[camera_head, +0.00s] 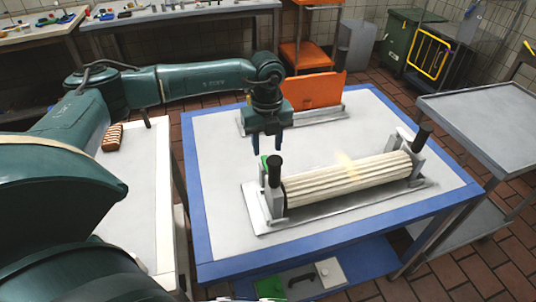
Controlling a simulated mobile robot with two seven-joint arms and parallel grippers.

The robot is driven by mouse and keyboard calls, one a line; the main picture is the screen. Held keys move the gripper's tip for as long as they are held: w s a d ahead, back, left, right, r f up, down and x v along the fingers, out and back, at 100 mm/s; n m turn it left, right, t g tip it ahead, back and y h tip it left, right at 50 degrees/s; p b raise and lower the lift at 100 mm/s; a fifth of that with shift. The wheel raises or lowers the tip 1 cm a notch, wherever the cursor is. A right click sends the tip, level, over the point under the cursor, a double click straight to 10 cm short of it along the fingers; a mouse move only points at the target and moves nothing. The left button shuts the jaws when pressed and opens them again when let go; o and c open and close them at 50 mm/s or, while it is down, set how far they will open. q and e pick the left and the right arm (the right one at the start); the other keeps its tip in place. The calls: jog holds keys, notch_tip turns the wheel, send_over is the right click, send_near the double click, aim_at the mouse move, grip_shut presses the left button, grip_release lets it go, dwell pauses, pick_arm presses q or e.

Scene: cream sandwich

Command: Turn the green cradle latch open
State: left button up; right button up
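A cream ribbed roller (345,177) lies in a grey metal cradle (258,212) on the blue-edged table. A small green part (264,161), which looks like the latch, shows at the cradle's left end, beside an upright black knob (274,172) that partly hides it. My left gripper (268,147) points down just above and behind this end. Its two dark fingers are apart with nothing visible between them. I cannot tell whether a fingertip touches the green part. My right gripper is not in view.
A second black knob (422,136) stands at the cradle's right end. An orange board (314,96) stands upright in a metal holder behind my gripper. A white side table (133,190) with a brown striped item (113,138) is at left. The blue-edged table's front left is clear.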

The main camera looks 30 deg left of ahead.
aim_at(267, 157)
pick_arm(q)
notch_tip(267, 157, down, 5)
jog(key=shift+f, duration=0.1)
dwell(0.3)
grip_shut()
